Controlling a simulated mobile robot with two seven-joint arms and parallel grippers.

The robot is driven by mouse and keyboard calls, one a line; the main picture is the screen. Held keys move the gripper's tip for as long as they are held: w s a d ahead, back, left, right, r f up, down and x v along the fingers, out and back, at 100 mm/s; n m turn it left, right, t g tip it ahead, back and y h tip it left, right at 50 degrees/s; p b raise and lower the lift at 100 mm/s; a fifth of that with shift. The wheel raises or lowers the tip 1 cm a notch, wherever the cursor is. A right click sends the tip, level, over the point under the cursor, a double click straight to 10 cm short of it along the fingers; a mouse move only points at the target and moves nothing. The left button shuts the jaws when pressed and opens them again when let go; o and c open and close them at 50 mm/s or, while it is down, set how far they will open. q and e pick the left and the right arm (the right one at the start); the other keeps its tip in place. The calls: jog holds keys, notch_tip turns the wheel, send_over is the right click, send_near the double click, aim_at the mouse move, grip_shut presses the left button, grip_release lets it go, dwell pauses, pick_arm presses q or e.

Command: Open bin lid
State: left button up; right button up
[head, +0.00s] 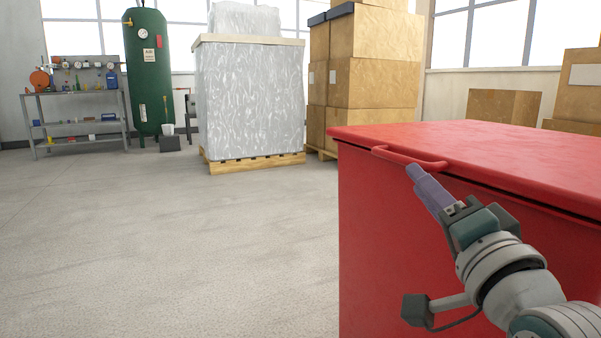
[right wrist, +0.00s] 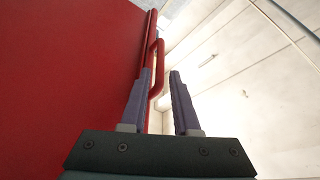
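A large red bin (head: 385,240) stands at the right of the head view, with its red lid (head: 500,150) lying flat and closed on top. A red bar handle (head: 395,154) sticks out from the lid's front edge. My right gripper (head: 413,170) is at the handle's right part, its purple fingers pointing at it. In the right wrist view the fingers of the right gripper (right wrist: 161,74) are apart, and the handle (right wrist: 155,86) shows between them, close to the left finger. I cannot tell whether that finger touches it. My left gripper is not in view.
Cardboard boxes (head: 370,80) and a wrapped pallet load (head: 250,100) stand behind the bin. A green tank (head: 146,75) and a metal shelf (head: 80,110) are at the far left. The concrete floor (head: 180,240) left of the bin is clear.

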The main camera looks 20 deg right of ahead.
aim_at(401, 163)
jog(key=b+x, duration=0.3)
jog(key=x, duration=0.4)
jog(key=shift+w, duration=0.2)
jog(key=shift+w+d+r+b, duration=0.2)
jog(key=shift+w+b, duration=0.1)
jog(key=shift+w, duration=0.35)
jog(key=shift+c, duration=0.3)
jog(key=shift+c, duration=0.8)
grip_shut()
